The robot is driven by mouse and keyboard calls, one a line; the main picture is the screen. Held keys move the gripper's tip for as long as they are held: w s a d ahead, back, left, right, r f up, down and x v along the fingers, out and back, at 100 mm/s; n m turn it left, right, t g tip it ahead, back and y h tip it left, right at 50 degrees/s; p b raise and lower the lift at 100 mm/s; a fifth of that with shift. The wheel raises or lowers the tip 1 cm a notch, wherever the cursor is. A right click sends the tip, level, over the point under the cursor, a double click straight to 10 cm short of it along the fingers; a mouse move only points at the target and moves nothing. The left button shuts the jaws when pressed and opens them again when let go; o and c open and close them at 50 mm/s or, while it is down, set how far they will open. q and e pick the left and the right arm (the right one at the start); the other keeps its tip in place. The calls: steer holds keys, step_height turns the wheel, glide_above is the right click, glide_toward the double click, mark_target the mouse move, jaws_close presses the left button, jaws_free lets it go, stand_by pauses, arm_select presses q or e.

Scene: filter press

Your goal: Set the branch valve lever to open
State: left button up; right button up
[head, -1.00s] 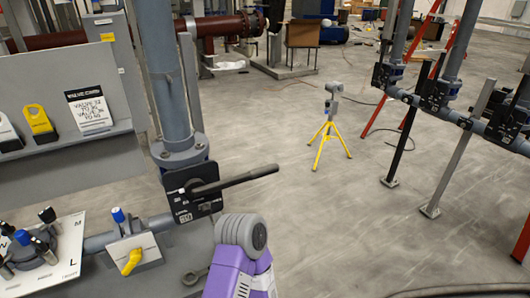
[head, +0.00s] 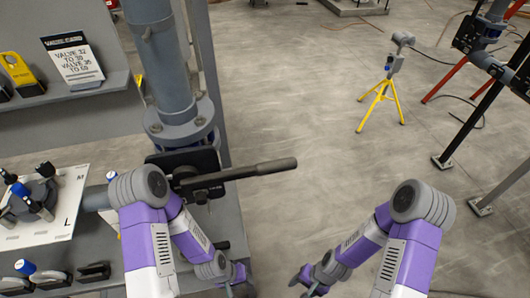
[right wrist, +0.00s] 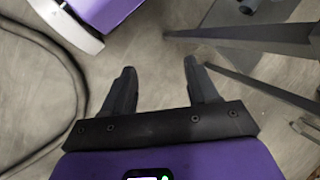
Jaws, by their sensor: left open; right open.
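The branch valve lever (head: 245,172) is a long dark handle at the foot of the vertical grey pipe (head: 168,62). It points right, across the pipe, out over the floor. Its dark plate (head: 205,160) sits below the pipe flange, partly hidden by the lever and my left arm. My left gripper (head: 240,288) is low in the head view, below the lever and apart from it. My right gripper (head: 304,288) is to the right of it, over the floor. In the right wrist view, the right gripper (right wrist: 160,78) is open with nothing between its fingers.
A white plate with dark knobs (head: 62,215) lies lower left. A yellow tripod (head: 382,95) stands farther back.

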step_height(320, 180, up, 6)
steer(key=w+a+m+g+y+p, duration=0.2)
steer(key=m+g+y, duration=0.1)
steer(key=m, duration=0.4)
steer(key=m+t+y+p, duration=0.1)
steer(key=m+y+p, duration=0.2)
steer(key=m+y, duration=0.95)
glide_toward(278, 164)
steer(key=a+f+n+y, duration=0.2)
steer(key=a+n, duration=0.1)
steer(key=shift+m, duration=0.25)
steer(key=p+x, duration=0.1)
steer(key=x, duration=0.6)
steer(key=shift+w+a+r, duration=0.1)
steer(key=shift+r, duration=0.05)
jaws_close()
